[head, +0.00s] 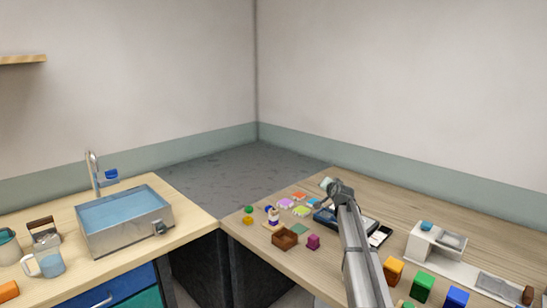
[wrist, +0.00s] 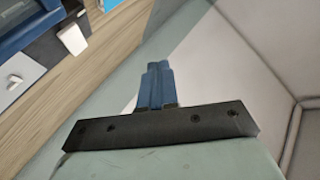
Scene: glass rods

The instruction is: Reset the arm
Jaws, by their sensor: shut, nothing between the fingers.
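My gripper (wrist: 157,70) shows in the wrist view with its two blue fingers together, shut and empty. They stand out from a dark bar on a pale green body. In the head view my arm reaches up from the bottom right, and its end is over the far part of the right wooden table (head: 262,250). The fingers are too small to make out there. The wrist view looks past the fingers at a pale wall, with the wooden tabletop (wrist: 75,85) at the left.
Near my arm's end lie a dark blue tray (head: 327,217), several coloured tiles (head: 285,204) and a brown box (head: 285,239). Coloured blocks (head: 424,286) and a white stand (head: 425,243) are at the right. A sink basin (head: 125,228) and jug (head: 48,262) stand on the left counter.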

